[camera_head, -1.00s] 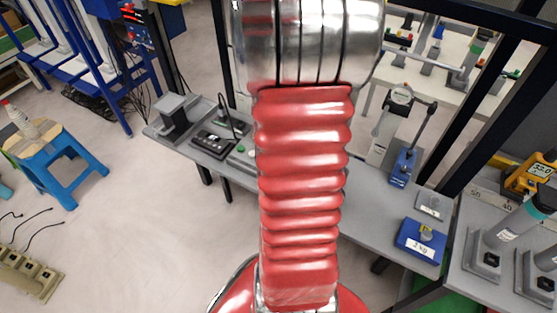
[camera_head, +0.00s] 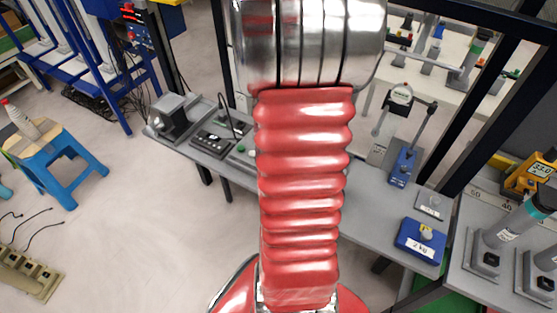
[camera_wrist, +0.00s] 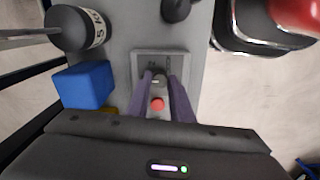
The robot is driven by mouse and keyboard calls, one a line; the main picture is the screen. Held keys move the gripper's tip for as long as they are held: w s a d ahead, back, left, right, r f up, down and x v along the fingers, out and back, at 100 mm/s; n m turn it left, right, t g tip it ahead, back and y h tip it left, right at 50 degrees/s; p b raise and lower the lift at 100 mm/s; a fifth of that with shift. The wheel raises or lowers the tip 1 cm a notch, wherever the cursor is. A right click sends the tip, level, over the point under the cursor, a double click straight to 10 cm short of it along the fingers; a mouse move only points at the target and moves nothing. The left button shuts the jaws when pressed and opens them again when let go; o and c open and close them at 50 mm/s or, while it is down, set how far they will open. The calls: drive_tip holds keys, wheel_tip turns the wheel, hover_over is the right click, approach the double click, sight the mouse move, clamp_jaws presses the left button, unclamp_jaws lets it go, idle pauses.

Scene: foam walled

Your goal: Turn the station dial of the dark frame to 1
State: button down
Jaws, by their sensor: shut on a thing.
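In the wrist view, a small grey dial knob (camera_wrist: 157,90) with a red dot stands in front of a square grey plate (camera_wrist: 160,60) with faint marks. The marks are too small to read. My gripper (camera_wrist: 160,82) has its two purplish fingers on either side of the knob and is shut on it. In the head view my red arm sleeve hides the gripper and the dial. Black posts of a dark frame (camera_head: 490,110) rise at the right.
A blue block (camera_wrist: 84,86) and a dark labelled cylinder (camera_wrist: 72,28) stand left of the dial in the wrist view. The grey bench (camera_head: 365,205) carries a blue 2 kg weight (camera_head: 420,240) and a blue lever stand (camera_head: 403,165). A blue stool (camera_head: 60,165) stands at the left.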

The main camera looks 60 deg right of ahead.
drive_tip(key=shift+d, duration=0.1)
drive_tip(key=c, duration=1.6)
unclamp_jaws()
drive_tip(key=shift+o, duration=0.2)
drive_tip(key=shift+r, duration=0.15)
wheel_tip(320, 180, up, 14)
drive_tip(key=shift+a+f, duration=0.25)
drive_tip(key=w+a+r+t, duration=0.1)
drive_tip(key=a+r+t, duration=0.1)
drive_tip(key=a, duration=1.3)
drive_tip(key=w+a+r+t, duration=0.1)
drive_tip(key=a+r+t, duration=0.2)
drive_tip(key=a, duration=1.3)
wheel_tip(320, 180, up, 3)
drive_tip(key=shift+w+a+f+n+t, duration=0.15)
drive_tip(key=shift+a+f+n+t, duration=0.05)
drive_tip(key=shift+a+n+t, duration=0.1)
